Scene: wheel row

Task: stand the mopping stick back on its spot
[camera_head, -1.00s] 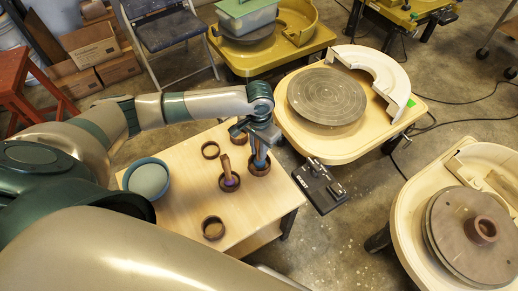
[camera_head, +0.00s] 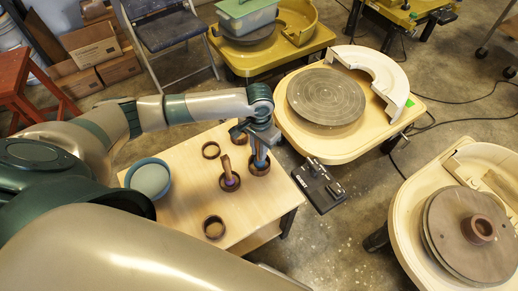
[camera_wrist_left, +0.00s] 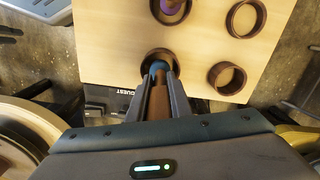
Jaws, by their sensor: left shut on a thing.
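The stick in my left gripper (camera_head: 259,138), which I take for the mopping stick (camera_wrist_left: 158,100), is brown with a blue end. My left gripper is shut on it from above, over the small wooden table (camera_head: 183,202). The blue lower part (camera_head: 260,157) points down into a dark brown ring (camera_head: 259,171) at the table's right side. In the left wrist view the blue end is inside that ring's outline; I cannot tell whether it touches the table. My right gripper is not in view.
A second brown stick with a purple end (camera_head: 227,168) stands tilted in a neighbouring ring (camera_head: 230,186). Empty rings (camera_head: 210,150) (camera_head: 214,228) and a blue bowl (camera_head: 149,179) are also on the table. A pottery wheel (camera_head: 326,97) stands close behind, with a black pedal (camera_head: 319,187) on the floor.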

